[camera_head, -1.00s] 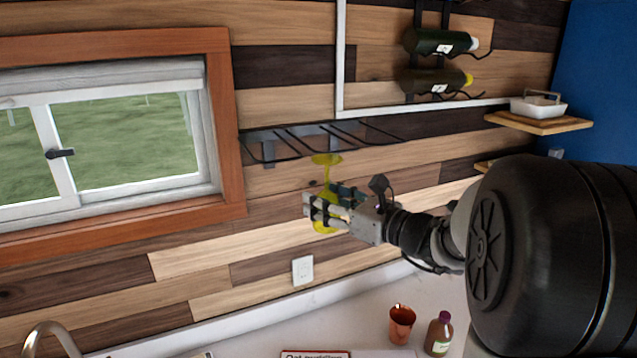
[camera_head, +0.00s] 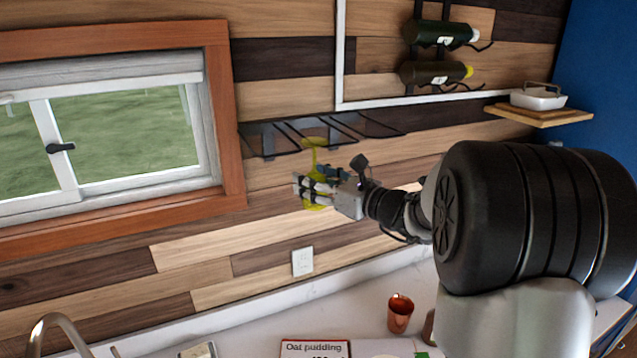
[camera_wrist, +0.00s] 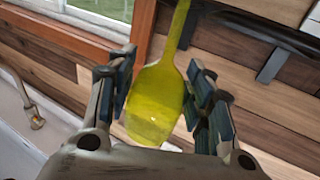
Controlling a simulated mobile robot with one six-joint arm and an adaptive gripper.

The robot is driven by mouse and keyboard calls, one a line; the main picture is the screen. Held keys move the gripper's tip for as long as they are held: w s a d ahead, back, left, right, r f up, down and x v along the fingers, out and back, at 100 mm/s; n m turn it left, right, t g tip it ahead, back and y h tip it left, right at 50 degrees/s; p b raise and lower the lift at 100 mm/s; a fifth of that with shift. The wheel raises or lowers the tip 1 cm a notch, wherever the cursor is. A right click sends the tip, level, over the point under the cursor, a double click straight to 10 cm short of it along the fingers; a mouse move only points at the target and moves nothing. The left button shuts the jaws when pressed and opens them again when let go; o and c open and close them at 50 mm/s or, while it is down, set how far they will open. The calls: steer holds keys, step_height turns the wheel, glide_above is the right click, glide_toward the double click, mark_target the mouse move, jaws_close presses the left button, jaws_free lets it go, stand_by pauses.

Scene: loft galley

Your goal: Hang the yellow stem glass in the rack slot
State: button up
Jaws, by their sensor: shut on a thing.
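The yellow stem glass (camera_head: 314,158) is held upside down, with its foot at the top and its bowl between my fingers. My gripper (camera_head: 316,190) is shut on the bowl. In the wrist view the glass bowl (camera_wrist: 155,105) sits between the two finger pads of my gripper (camera_wrist: 163,108), and the stem runs up out of the picture. The dark wire rack (camera_head: 350,127) is fixed to the wall, with several slots between its rods. The foot of the glass is at about the rack's height in the head view; whether it is within a slot I cannot tell.
Two bottles (camera_head: 436,73) lie in a wall holder above right. A wooden shelf (camera_head: 540,115) holds a white dish (camera_head: 538,98). A window (camera_head: 120,130) is at left.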

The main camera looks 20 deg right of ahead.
steer(key=w+f+p, duration=0.1)
steer(key=w, duration=0.8)
steer(key=shift+f+p, duration=0.2)
steer(key=shift+p, duration=0.2)
stand_by(0.4)
steer(key=o, duration=1.2)
steer(key=shift+s, duration=0.15)
steer(key=v, duration=1.2)
